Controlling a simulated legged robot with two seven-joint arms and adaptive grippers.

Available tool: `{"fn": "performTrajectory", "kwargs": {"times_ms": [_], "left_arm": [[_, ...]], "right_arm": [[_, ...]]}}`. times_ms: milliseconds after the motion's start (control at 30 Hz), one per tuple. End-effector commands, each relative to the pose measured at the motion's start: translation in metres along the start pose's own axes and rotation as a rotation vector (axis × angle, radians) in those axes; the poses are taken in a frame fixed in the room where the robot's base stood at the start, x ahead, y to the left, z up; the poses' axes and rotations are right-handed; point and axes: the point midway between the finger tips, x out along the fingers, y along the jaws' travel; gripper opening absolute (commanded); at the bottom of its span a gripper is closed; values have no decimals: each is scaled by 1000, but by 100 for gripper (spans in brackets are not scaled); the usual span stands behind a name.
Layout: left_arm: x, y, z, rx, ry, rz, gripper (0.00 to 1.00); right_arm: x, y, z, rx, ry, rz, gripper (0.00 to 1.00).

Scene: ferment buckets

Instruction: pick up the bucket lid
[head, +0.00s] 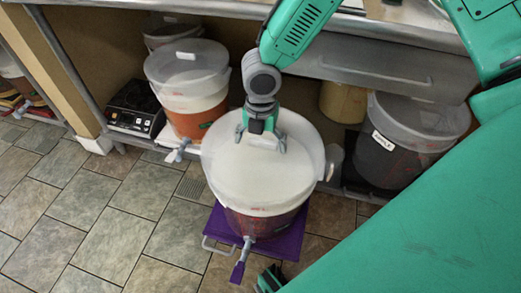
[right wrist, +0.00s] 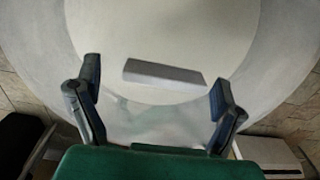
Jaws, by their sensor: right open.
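The bucket lid (head: 240,180) is a round, whitish disc on a clear bucket (head: 258,222) with reddish contents. My right gripper (head: 262,143) is just above the lid, toward its far side, with its fingers spread. In the right wrist view, the lid (right wrist: 130,30) fills the upper part. Its raised white handle (right wrist: 165,76) lies between the two open fingertips of my right gripper (right wrist: 157,74), with gaps on both sides. I cannot tell whether the fingertips touch the lid.
The bucket stands on a purple platform (head: 205,232) on the tiled floor (head: 110,215). Other lidded buckets stand under the metal counter (head: 380,68), one orange (head: 190,90) and one dark (head: 395,140). A black scale (head: 135,108) sits at left. Open floor lies at the left.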

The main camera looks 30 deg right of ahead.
Motion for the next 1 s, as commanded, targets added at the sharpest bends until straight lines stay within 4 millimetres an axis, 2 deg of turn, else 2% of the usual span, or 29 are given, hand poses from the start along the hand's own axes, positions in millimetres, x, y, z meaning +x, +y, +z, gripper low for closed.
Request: {"fn": "performTrajectory", "kwargs": {"times_ms": [133, 167, 200, 333, 733, 1000], "left_arm": [[-1, 0, 0, 0, 1, 0, 33], [-1, 0, 0, 0, 1, 0, 33], [-1, 0, 0, 0, 1, 0, 33], [-1, 0, 0, 1, 1, 0, 33], [-4, 0, 0, 0, 1, 0, 33], [-24, 0, -2, 0, 1, 0, 33]], "right_arm": [[0, -1, 1, 1, 1, 1, 89], [0, -1, 2, 1, 2, 1, 85], [0, -1, 2, 1, 2, 1, 71], [0, -1, 1, 2, 1, 1, 26], [-6, -1, 1, 1, 0, 0, 25], [-38, 0, 1, 2, 0, 2, 25]]}}
